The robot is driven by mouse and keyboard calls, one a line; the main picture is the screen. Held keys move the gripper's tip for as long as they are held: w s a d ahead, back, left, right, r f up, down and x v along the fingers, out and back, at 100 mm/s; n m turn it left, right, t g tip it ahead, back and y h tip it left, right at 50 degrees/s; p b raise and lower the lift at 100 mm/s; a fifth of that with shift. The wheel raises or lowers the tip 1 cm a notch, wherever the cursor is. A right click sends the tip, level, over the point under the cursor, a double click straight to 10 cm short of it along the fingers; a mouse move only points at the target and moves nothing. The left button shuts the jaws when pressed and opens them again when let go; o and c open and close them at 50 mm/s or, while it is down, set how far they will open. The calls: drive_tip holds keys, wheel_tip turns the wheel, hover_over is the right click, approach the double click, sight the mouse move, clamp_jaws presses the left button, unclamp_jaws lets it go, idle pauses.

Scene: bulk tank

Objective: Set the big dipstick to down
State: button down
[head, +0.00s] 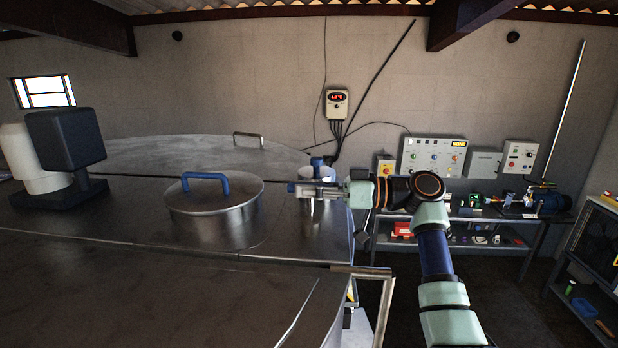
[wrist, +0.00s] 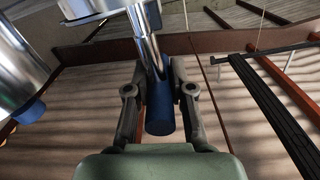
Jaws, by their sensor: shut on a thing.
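The big dipstick has a blue handle (head: 317,163) on top of a polished steel rod. It stands above a steel port (head: 314,222) on the tank top, right of the round lid. My gripper (head: 318,189) reaches in from the right and is shut on the dipstick just above the port. In the wrist view, which is upside down, the blue handle (wrist: 160,117) sits between the fingers of my gripper (wrist: 159,72). The rod runs from it to the port (wrist: 90,8). The fingers partly hide the handle's sides.
A round steel lid (head: 215,205) with a blue loop handle lies close left of the port. A dark boxy unit (head: 65,140) stands at far left. A control box (head: 337,104) hangs on the back wall. A workbench (head: 470,214) with panels stands at right.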

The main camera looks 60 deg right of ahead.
wheel_tip(320, 180, down, 2)
drive_tip(key=shift+f, duration=0.3)
drive_tip(key=c, duration=1)
unclamp_jaws()
drive_tip(key=shift+s+d, duration=0.1)
drive_tip(key=shift+s, duration=0.15)
drive_tip(key=v, duration=1.1)
drive_tip(key=shift+s, duration=0.3)
